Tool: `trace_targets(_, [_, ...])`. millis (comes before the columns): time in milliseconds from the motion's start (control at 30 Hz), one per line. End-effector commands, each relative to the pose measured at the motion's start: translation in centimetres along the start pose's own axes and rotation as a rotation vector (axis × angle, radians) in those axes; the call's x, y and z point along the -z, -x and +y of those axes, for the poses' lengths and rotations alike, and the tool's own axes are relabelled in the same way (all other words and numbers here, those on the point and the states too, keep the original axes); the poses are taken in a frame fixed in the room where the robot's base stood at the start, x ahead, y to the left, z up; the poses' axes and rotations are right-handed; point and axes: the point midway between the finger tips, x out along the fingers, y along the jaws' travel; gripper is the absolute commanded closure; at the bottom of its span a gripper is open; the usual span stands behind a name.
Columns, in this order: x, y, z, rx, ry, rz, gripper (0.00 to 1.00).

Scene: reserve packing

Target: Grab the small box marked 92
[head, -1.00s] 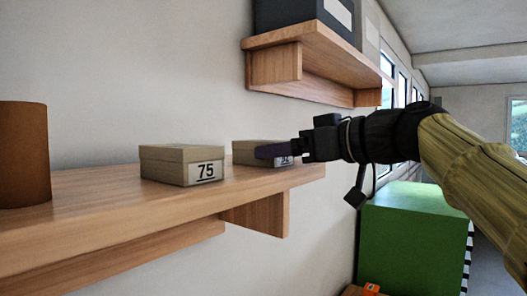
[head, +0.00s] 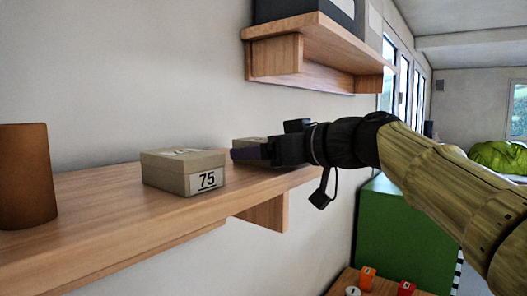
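The small box (head: 249,141), whose label read 92 a second ago, sits near the right end of the wooden shelf (head: 130,205). Only a strip of its top shows now; its front and label are hidden behind my gripper. The other finger is not clearly visible, so I cannot tell whether the fingers are open or touch the box. A similar box marked 75 (head: 184,172) stands on the shelf to the left.
A brown cylinder (head: 25,176) stands at the shelf's left end. A higher shelf (head: 318,52) with a dark container (head: 300,10) hangs above my gripper. A green block (head: 398,228) stands below my arm. Small orange (head: 367,278) and red (head: 405,288) items lie on a low wooden surface.

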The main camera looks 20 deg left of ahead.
Motion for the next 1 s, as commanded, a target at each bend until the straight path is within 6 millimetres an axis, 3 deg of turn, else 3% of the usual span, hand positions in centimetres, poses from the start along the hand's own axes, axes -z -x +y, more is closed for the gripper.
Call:
trace_targets(67, [0.0, 0.0, 0.0, 0.0, 0.0, 0.0, 0.2])
trace_targets(300, [0.0, 0.0, 0.0, 0.0, 0.0, 0.0, 0.67])
trace_targets(733, [0.7, 0.1, 0.0, 0.001, 0.001, 0.002, 0.68])
trace_targets(1000, [4.0, 0.6, 0.0, 0.002, 0.003, 0.004, 0.68])
